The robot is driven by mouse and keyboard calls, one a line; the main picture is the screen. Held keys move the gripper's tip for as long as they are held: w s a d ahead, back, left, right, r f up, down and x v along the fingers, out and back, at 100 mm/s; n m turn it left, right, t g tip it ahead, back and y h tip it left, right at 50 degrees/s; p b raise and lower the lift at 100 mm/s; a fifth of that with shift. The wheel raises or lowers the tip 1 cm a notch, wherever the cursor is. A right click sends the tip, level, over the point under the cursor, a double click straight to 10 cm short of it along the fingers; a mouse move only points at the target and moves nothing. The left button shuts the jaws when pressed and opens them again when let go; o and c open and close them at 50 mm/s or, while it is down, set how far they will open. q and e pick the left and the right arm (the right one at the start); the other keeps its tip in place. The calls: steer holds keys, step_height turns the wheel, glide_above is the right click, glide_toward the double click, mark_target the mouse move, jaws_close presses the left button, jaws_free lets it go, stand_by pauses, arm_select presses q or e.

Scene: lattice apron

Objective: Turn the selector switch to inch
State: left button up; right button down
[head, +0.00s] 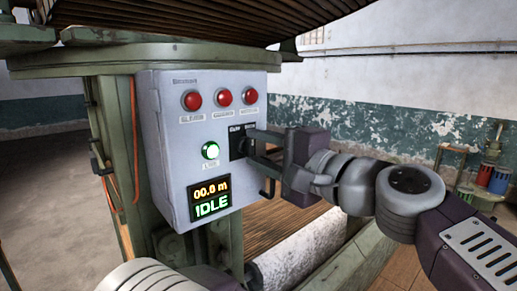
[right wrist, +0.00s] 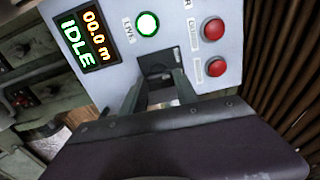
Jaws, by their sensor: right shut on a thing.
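The selector switch's black plate (head: 236,142) is on the front of the grey control box (head: 172,120), right of the lit green button. Small lettering along the plate's top is too small to read surely. My right gripper (head: 254,147) reaches in from the right, its fingers at the plate and shut on the switch's handle. The fingers hide the handle, so I cannot tell which position it points to. In the right wrist view, the fingers (right wrist: 158,86) reach up to the dark plate (right wrist: 154,62). My left gripper is out of view.
Three red buttons or lamps (head: 224,97) run along the box's top. The green lit button (head: 210,150) sits above a display (head: 209,199) reading 00.0 m and IDLE. Machine posts and slats surround the box. Coloured containers (head: 490,177) stand far right.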

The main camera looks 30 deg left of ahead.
steer(key=m, duration=0.4)
steer(key=shift+f+m, duration=0.3)
steer(key=shift+s+f+m+p, duration=0.1)
steer(key=shift+m+p, duration=0.4)
steer(key=shift+m, duration=1.3)
steer(key=c, duration=0.9)
jaws_free()
steer(key=shift+d, duration=0.1)
steer(key=b+v, duration=0.3)
steer(key=v, duration=0.6)
steer(key=shift+b, duration=0.4)
